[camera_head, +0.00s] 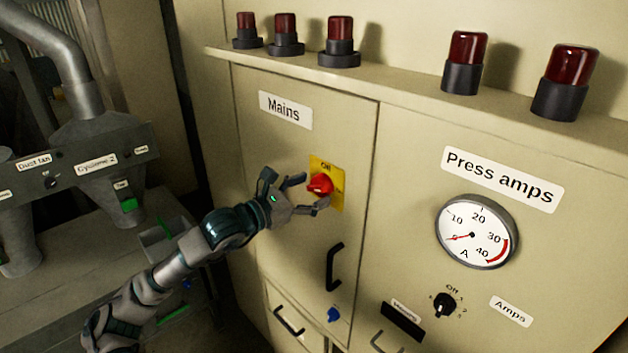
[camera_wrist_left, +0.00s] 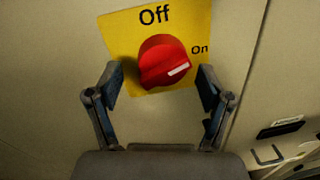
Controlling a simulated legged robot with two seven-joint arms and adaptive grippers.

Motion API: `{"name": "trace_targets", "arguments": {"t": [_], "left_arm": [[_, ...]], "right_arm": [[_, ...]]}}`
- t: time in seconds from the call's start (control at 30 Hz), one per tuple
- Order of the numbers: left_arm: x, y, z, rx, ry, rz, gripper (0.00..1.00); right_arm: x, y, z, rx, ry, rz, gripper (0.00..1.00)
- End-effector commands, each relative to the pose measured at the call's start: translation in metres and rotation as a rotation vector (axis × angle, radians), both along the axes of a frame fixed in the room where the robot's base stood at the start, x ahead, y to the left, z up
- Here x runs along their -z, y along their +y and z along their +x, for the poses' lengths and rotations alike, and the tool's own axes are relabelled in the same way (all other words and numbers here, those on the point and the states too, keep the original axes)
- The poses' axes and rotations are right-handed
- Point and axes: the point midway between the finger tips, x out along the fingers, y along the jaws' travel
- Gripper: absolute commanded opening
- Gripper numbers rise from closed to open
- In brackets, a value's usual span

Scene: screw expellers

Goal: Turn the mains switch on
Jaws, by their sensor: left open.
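The mains switch is a red rotary knob (camera_head: 320,184) on a yellow plate (camera_head: 338,187) on the cabinet door, below the "Mains" label (camera_head: 285,109). In the left wrist view the knob (camera_wrist_left: 163,62) sits on the yellow plate (camera_wrist_left: 117,32) with "Off" at the top and "On" at the right. The knob's white mark points right, toward the "On" side. My left gripper (camera_head: 312,191) is open in front of the knob. In the left wrist view its fingers (camera_wrist_left: 161,72) stand either side of the knob, with gaps showing. My right gripper is not in view.
A black door handle (camera_head: 334,267) stands below the switch. Several red lamps, one of them here (camera_head: 340,41), line the ledge above. The "Press amps" gauge (camera_head: 476,232) and a black selector (camera_head: 444,304) are at the right. Grey machinery (camera_head: 75,178) stands at the left.

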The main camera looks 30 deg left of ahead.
Motion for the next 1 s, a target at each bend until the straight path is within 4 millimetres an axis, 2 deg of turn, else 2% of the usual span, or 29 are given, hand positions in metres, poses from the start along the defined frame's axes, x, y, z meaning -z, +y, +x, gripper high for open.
{"name": "trace_targets", "arguments": {"t": [0.13, 0.4, 0.43, 0.73, 0.87, 1.0], "left_arm": [[0.000, -0.004, 0.009, 0.001, 0.000, 0.000, 0.80], [0.001, -0.004, 0.011, 0.000, 0.000, 0.001, 0.80], [0.001, -0.004, 0.011, 0.000, 0.000, 0.001, 0.77], [0.001, -0.004, 0.011, -0.001, 0.000, 0.001, 0.02], [0.001, -0.004, 0.011, -0.001, -0.004, 0.007, 0.00], [0.002, -0.004, 0.011, -0.002, -0.038, 0.094, 0.00]], "right_arm": [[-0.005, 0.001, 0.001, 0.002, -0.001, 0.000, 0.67], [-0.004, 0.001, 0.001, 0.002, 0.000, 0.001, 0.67], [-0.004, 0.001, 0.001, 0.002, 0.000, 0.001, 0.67], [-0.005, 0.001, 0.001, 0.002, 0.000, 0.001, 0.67], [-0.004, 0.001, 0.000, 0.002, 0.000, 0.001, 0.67], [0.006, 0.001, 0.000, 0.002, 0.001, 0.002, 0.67]]}}
